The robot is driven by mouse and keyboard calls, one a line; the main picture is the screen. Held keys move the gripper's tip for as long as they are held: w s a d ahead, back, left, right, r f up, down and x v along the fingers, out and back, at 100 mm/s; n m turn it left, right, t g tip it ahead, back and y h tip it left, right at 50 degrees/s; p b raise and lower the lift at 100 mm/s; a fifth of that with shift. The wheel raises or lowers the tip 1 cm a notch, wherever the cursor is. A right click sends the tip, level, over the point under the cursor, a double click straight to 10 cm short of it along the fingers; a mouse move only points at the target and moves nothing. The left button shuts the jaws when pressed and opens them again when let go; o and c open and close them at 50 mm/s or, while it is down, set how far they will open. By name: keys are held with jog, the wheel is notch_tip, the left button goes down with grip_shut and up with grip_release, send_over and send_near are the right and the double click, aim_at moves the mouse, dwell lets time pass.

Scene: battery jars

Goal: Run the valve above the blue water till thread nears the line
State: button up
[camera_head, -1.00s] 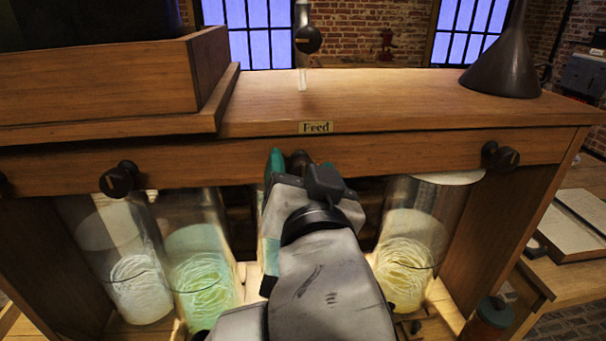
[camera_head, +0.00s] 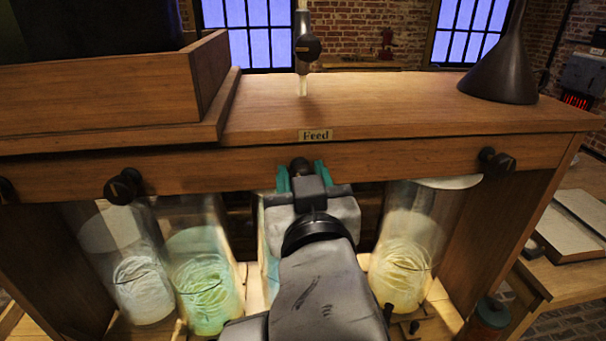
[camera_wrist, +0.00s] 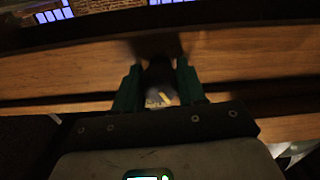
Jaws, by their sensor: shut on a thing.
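The valve (camera_head: 299,165) is a dark knob on the wooden front rail, below the "Feed" label. My gripper (camera_head: 302,178) is shut on it, with one teal finger on either side. In the wrist view the valve (camera_wrist: 160,82) shows dark between the two fingers (camera_wrist: 160,90), with a pale mark on it. Below, a glass jar with pale blue water (camera_head: 268,240) shows only as a narrow strip left of my arm. My arm hides the rest of this jar, including its water level, any line and any thread.
Left of my arm stand a pale jar (camera_head: 137,275) and a green jar (camera_head: 203,280); a yellow jar (camera_head: 402,270) stands right. Other dark knobs sit on the rail at left (camera_head: 123,187) and right (camera_head: 496,160). A dark funnel (camera_head: 502,70) stands on top.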

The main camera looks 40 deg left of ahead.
jog(key=shift+n, duration=1.1)
jog(key=shift+f+n+p, duration=0.1)
jog(key=shift+n+p, duration=0.45)
jog(key=shift+n, duration=0.85)
dwell(2.2)
jog(key=m+p, duration=0.1)
jog(key=m, duration=0.3)
jog(key=shift+s+a+m, duration=0.1)
jog(key=shift+m, duration=0.3)
jog(key=shift+m+p, duration=0.3)
jog(key=shift+m, duration=0.8)
